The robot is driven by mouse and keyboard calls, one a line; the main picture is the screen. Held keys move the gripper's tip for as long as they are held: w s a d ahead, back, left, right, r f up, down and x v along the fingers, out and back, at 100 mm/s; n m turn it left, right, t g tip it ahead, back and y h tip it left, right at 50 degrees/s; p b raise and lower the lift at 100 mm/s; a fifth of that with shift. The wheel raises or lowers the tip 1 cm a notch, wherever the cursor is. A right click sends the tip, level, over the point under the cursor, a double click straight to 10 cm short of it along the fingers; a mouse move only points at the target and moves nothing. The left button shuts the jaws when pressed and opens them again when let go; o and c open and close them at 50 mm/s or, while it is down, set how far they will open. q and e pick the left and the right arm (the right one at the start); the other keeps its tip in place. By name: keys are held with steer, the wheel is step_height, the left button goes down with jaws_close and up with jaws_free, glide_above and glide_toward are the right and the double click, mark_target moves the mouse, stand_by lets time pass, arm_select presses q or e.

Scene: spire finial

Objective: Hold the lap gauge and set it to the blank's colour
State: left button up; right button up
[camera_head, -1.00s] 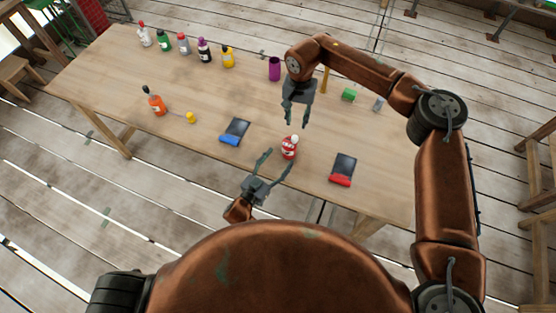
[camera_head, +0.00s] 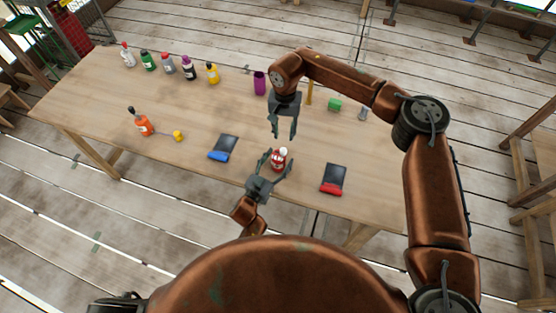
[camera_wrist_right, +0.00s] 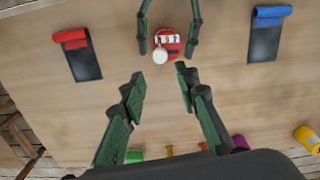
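A small red item with a white knob, which I take to be the lap gauge (camera_head: 278,161), stands on the table near its front edge. It also shows at the top of the right wrist view (camera_wrist_right: 167,43). My left gripper (camera_head: 278,165) is open, with one finger on each side of the gauge. The wrist view shows gaps between those fingers and the gauge. My right gripper (camera_head: 284,133) is open and empty, pointing down just behind the gauge; its spread fingers show in the wrist view (camera_wrist_right: 160,82). I cannot tell which thing is the blank.
A dark pad with a blue roll (camera_head: 224,147) lies left of the gauge, one with a red roll (camera_head: 334,178) right. An orange bottle (camera_head: 144,126) and yellow piece (camera_head: 178,136) are further left. Several bottles (camera_head: 169,64), a purple cylinder (camera_head: 260,83) and green block (camera_head: 334,105) stand behind.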

arm_select(q)
steer(key=c, duration=1.2)
steer(key=shift+c, duration=0.3)
arm_select(e)
steer(key=shift+o, duration=1)
steer(key=s+a+f+g+y, duration=0.2)
steer(key=s+a+f+y, duration=0.1)
steer(key=s+a+f, duration=0.2)
steer(key=shift+s+f+m, duration=0.2)
steer(key=shift+m, duration=0.1)
steer(key=s+a+f+m+g+y, duration=0.2)
steer(key=s+a+m+y, duration=0.1)
steer(key=s+a+y, duration=0.35)
steer(key=m+t+y, duration=0.5)
steer(key=m+t, duration=1)
steer(key=m, duration=0.5)
glide_toward(283, 151)
steer(key=x, duration=0.3)
steer(key=f+x, duration=0.1)
steer(key=x, duration=0.6)
steer(key=shift+w+f, duration=0.25)
steer(key=shift+w, duration=0.15)
steer(key=shift+c, duration=0.2)
jaws_close()
